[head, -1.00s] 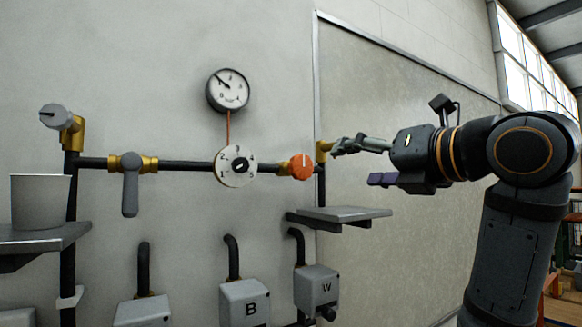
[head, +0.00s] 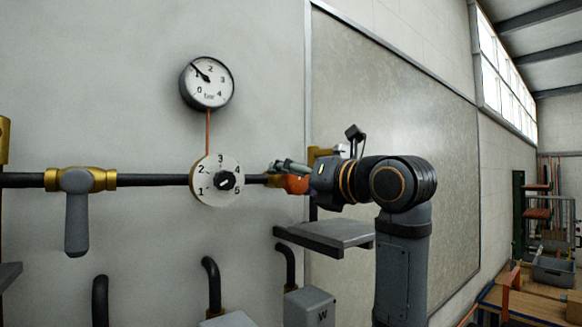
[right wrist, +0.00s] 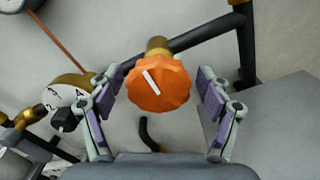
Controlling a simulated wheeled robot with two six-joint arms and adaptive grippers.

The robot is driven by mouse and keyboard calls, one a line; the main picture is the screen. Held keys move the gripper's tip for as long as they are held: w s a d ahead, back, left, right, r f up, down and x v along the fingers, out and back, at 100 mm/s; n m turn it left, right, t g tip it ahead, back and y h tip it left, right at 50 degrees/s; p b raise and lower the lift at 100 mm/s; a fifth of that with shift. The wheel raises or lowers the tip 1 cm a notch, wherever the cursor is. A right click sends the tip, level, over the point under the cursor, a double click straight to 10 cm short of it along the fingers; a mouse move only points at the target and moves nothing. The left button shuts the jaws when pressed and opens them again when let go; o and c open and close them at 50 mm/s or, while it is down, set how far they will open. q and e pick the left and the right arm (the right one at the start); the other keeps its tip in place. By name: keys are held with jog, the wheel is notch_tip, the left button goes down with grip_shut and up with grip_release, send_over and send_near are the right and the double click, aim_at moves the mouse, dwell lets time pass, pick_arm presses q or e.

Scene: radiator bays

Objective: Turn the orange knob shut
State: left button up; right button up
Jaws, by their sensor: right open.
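The orange knob (head: 297,184) sits at the right end of the dark horizontal pipe, partly hidden by my right gripper in the head view. In the right wrist view the orange knob (right wrist: 160,84) shows whole, with a scalloped rim and a white line slanting from upper left to lower right. My right gripper (head: 283,174) is open at the knob. In the wrist view its two fingers (right wrist: 168,92) stand on either side of the knob, with gaps visible on both sides. I cannot tell how deep the knob lies between them. My left gripper is not in view.
A numbered dial (head: 218,180) sits on the pipe left of the knob, with a pressure gauge (head: 207,82) above. A grey lever valve (head: 76,220) is farther left. A small grey shelf (head: 328,234) juts out below the knob, above a box marked W (head: 310,308).

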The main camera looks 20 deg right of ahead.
jog(key=shift+w+a+r, duration=0.1)
jog(key=shift+w, duration=0.15)
jog(key=shift+s, duration=0.35)
jog(key=shift+c, duration=0.5)
jog(key=shift+w, duration=0.1)
jog(key=shift+c, duration=1.2)
jog(key=shift+w, duration=0.1)
jog(key=c, duration=0.8)
jog(key=shift+c, duration=0.2)
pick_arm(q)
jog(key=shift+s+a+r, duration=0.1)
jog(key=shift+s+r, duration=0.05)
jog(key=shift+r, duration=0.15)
